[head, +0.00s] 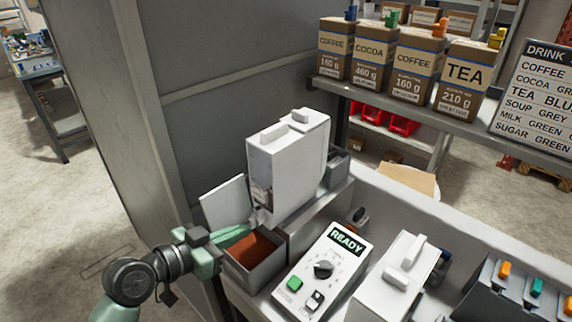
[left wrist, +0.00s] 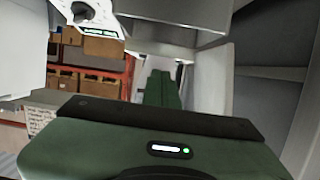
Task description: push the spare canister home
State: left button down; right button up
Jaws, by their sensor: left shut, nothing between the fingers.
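Two tall white canisters with top handles stand close together at the dispenser row: the front canister (head: 278,165) and a rear canister (head: 316,128) partly hidden behind it. Another white canister-like box (head: 395,280) with handles stands at the lower right. I cannot tell which is the spare. My left gripper (head: 252,220) is shut and empty, its tips close to the lower front of the front canister, beside an open white flap (head: 226,204). I cannot tell whether they touch. The shut green fingers (left wrist: 160,90) show in the left wrist view, pointing towards pale surfaces. My right gripper is out of view.
A grey bin (head: 283,262) of brown powder sits just below my left gripper. A control panel (head: 323,268) reading READY stands to its right. A tall grey wall panel (head: 200,120) is behind. A shelf holds labelled boxes, including TEA (head: 466,78), and a drink sign (head: 535,95).

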pick_arm(q)
jog(key=shift+w+d, duration=0.75)
jog(key=shift+w, duration=0.15)
jog(key=s+a, duration=0.4)
jog(key=s, duration=0.1)
jog(key=s+a+f+n+g+y+b, duration=0.1)
jog(key=s+a+f+n+g+y, duration=0.2)
jog(key=s+f, duration=0.75)
jog(key=s+f+n+g+y, duration=0.3)
jog(key=s+f+g+y, duration=0.25)
jog(key=s+f, duration=0.75)
jog(key=f, duration=2.3)
jog(key=s+a+f+g, duration=0.2)
jog(key=s+a+f, duration=0.1)
jog(key=s+f, duration=1.2)
jog(key=shift+s+f+m+b, duration=0.15)
jog(key=shift+s+m+b, duration=0.25)
jog(key=shift+s, duration=0.35)
